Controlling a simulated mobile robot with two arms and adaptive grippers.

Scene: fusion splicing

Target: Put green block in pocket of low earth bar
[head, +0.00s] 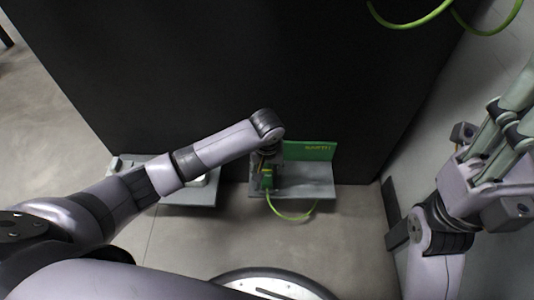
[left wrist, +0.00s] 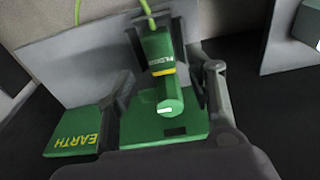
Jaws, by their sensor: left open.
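The green block (left wrist: 160,72) has a yellow band, a label and a green cable at its top. In the left wrist view it is between the fingers of my left gripper (left wrist: 172,75), which is open. The block's lower end overlaps the green low earth bar (left wrist: 137,128) in this view; I cannot tell whether they touch. A dark pocket (left wrist: 175,131) shows in the bar just below the block's end. In the head view the block (head: 267,178) is under my left wrist. My right gripper (head: 500,125) is at the right, away from the bar; its fingertips are cut off.
A green EARTH plate (head: 310,151) stands at the back of the grey shelf (head: 300,185), against a black panel. A second grey shelf (head: 200,198) is to the left, partly behind my arm. The green cable (head: 290,217) loops over the shelf's front edge.

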